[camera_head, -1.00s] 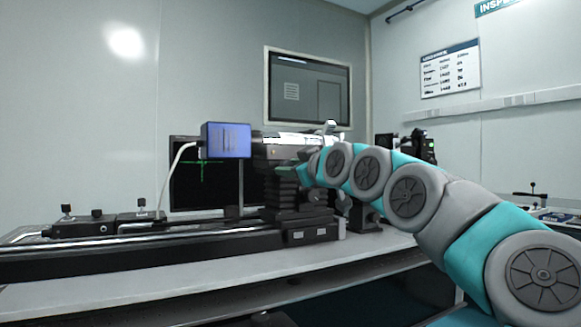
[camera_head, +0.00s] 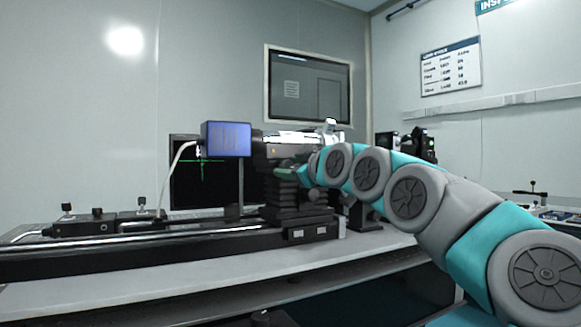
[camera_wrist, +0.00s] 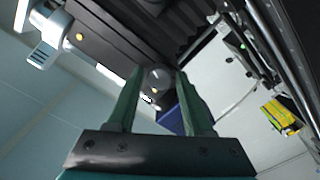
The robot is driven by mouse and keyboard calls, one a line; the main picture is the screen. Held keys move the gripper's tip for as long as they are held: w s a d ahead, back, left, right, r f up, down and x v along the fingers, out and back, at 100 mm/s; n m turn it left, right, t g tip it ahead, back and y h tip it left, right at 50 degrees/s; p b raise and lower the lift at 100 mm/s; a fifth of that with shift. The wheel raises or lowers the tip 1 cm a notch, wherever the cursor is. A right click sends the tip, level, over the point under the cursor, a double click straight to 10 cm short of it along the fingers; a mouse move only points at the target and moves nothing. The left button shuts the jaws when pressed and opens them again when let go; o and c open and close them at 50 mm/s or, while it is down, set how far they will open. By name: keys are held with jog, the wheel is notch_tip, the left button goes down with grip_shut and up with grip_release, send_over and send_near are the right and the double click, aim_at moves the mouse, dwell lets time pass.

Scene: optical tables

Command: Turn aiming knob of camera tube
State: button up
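The camera tube (camera_head: 290,139) is a silvery cylinder on a black mount in the head view. My gripper (camera_head: 287,171) reaches in from the right, just below the tube, partly behind my arm. In the wrist view, the two green fingers of my gripper (camera_wrist: 160,74) lie on either side of a round grey knob (camera_wrist: 158,78) on the black housing (camera_wrist: 110,45). The knob nearly fills the space between the fingertips. I cannot tell whether the fingers touch it. The knob is not clear in the head view.
A blue-faced box (camera_head: 226,139) stands left of the tube, with a white cable. Behind it, a dark screen (camera_head: 183,186) shows a green cross. A black rail (camera_head: 150,247) runs along the table (camera_head: 160,277). In the wrist view, a yellow object (camera_wrist: 280,115) lies at right.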

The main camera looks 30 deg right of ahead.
jog(key=shift+o, duration=1)
jog(key=s+b, duration=0.1)
jog(key=s, duration=0.6)
jog(key=shift+s, duration=0.4)
jog(key=shift+d, duration=0.15)
